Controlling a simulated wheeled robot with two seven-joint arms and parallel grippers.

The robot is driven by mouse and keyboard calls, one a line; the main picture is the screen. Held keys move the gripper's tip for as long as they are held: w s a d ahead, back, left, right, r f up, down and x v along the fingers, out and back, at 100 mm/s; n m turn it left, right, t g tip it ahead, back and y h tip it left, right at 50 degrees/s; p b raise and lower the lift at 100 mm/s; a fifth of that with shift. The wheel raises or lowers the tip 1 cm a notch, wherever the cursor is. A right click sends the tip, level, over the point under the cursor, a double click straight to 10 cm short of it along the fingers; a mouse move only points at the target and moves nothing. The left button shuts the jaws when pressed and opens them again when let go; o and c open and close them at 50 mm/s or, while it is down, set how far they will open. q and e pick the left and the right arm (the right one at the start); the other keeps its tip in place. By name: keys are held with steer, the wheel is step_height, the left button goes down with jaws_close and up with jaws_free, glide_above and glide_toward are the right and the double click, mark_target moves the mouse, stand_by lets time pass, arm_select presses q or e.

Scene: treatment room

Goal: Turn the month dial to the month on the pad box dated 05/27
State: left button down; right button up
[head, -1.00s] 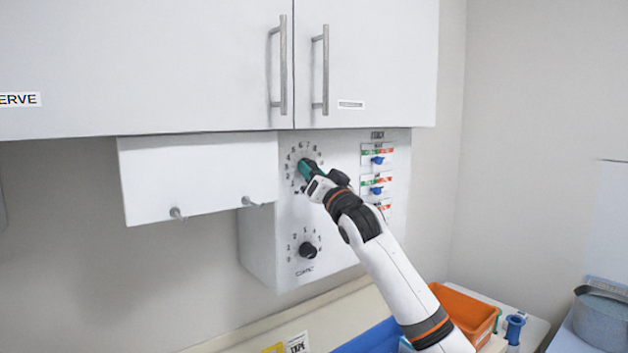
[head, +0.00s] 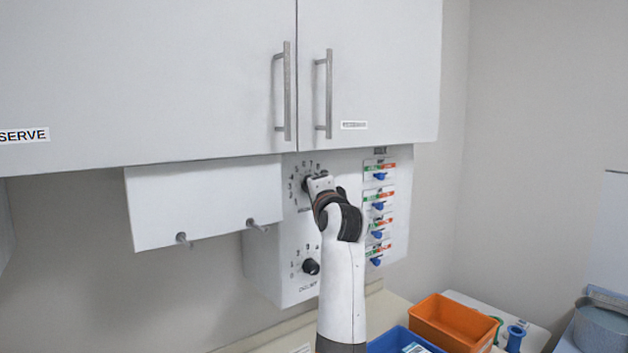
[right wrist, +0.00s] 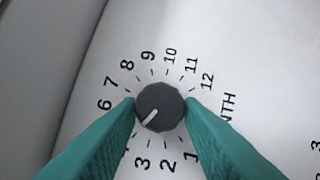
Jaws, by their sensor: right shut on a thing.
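The month dial is a round dark knob (right wrist: 158,112) with a white pointer line, on a white panel with printed numbers. In the right wrist view its pointer aims to the lower left, toward about the 4, which is mostly hidden by the left finger; the 5 is hidden. My right gripper (right wrist: 161,105) is shut on the knob, with its teal fingers on both sides. In the head view the gripper and wrist (head: 319,186) cover most of the dial. No pad box with a readable date shows. My left gripper is out of view.
A second dark dial (head: 311,267) sits below on the same panel. Several blue levers (head: 379,205) are to the right. White cupboards (head: 370,70) hang above. An orange bin (head: 446,309) and a blue bin (head: 382,341) stand below.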

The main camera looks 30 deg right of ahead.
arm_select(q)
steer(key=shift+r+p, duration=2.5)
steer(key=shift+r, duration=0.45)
arm_select(e)
steer(key=shift+r+m+g, duration=0.15)
steer(key=shift+m+g, duration=0.3)
steer(key=shift+m, duration=0.65)
steer(key=shift+r+m+g, duration=0.15)
steer(key=shift+m+g, duration=0.3)
steer(key=shift+m, duration=0.65)
steer(key=o, duration=1)
steer(key=shift+f, duration=0.1)
steer(key=shift+c, duration=0.2)
arm_select(q)
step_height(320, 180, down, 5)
steer(key=b, duration=0.4)
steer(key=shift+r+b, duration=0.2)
steer(key=shift+b, duration=0.1)
arm_select(e)
steer(key=v, duration=1.1)
steer(key=shift+s, duration=0.45)
